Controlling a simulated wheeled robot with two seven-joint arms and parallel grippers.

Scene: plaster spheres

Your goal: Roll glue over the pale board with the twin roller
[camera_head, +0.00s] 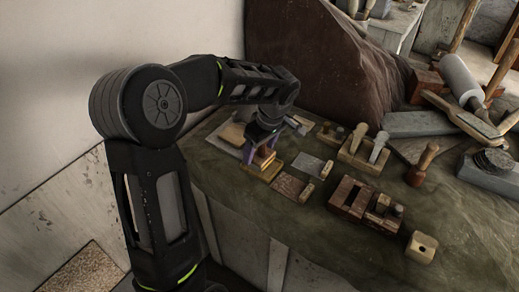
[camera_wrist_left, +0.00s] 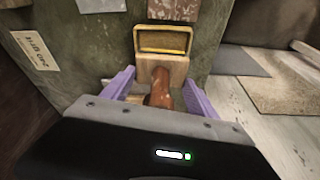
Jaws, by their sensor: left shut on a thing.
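My left gripper (camera_head: 260,149) is low over the near left part of the bench. In the left wrist view its purple fingers (camera_wrist_left: 158,90) are shut around a wooden tool with a brown handle (camera_wrist_left: 160,92) and a pale wooden block (camera_wrist_left: 163,68). I take this tool to be the twin roller; a brass-edged dark rectangular part (camera_wrist_left: 163,40) shows at its front. Its rollers cannot be made out. A tan board (camera_head: 256,171) lies just below the gripper in the head view, partly hidden by it; I cannot tell whether the tool touches it. My right gripper is not in view.
A wooden rack with pale-handled tools (camera_head: 362,150), a wooden plane-like block (camera_head: 352,198) and a mallet (camera_head: 422,165) stand farther right. The bench's front edge is close.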

